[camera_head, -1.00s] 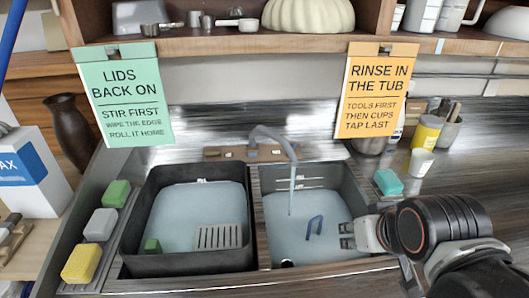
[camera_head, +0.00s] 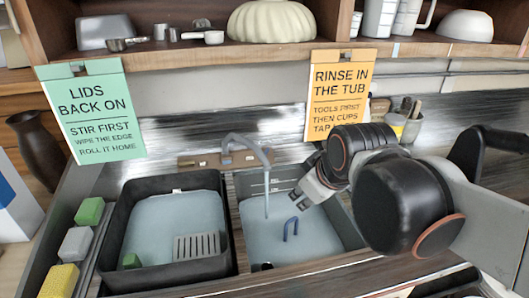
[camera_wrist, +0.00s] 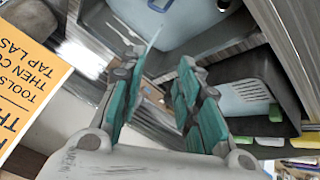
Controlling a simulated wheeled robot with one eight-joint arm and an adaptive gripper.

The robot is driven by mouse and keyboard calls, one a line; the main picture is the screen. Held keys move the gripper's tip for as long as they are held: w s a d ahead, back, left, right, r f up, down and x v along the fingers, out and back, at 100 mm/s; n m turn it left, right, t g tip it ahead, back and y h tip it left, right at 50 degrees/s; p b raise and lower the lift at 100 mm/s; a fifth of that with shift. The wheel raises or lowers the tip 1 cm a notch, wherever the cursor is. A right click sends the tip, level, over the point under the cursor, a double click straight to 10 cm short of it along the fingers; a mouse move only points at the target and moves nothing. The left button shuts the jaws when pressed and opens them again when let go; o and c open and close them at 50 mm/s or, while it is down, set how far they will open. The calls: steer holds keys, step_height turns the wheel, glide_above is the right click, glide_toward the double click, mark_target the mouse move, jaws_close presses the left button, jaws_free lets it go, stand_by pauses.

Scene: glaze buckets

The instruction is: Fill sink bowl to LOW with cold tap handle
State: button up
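The sink bowl (camera_head: 300,245) is the right-hand basin, with pale water in it and light level marks on its back wall; I cannot read them. The grey tap spout (camera_head: 250,141) arches over it and a thin stream (camera_head: 267,204) falls into the water. The tap's base (camera_head: 212,160) is behind the basins. Small coloured handles sit on it, the blue one (camera_head: 227,160) near the spout. My gripper (camera_head: 300,198) is above the right part of the bowl, apart from the handles. In the wrist view its teal-padded fingers (camera_wrist: 158,78) are apart with nothing between them.
A dark tub (camera_head: 110,245) with water, a grey slotted piece (camera_head: 196,246) and a green block stands left of the bowl. The orange sign (camera_head: 337,85) hangs close behind my arm. A shelf (camera_head: 250,50) runs above.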

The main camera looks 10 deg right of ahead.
steer(key=w+r+n+p, duration=0.25)
steer(key=w+n, duration=0.45)
steer(key=w, duration=0.4)
steer(key=n+p, duration=0.4)
steer(key=n, duration=1.1)
glide_above(265, 153)
steer(key=s, duration=0.8)
step_height(265, 153, down, 7)
steer(key=shift+n+g+y, duration=0.3)
steer(key=shift+g+y, duration=0.1)
steer(key=b+x, duration=0.1)
steer(key=x, duration=0.3)
steer(key=b+x, duration=0.1)
steer(key=x, duration=0.4)
steer(key=d+b+x, duration=0.1)
steer(key=x, duration=0.4)
jaws_close()
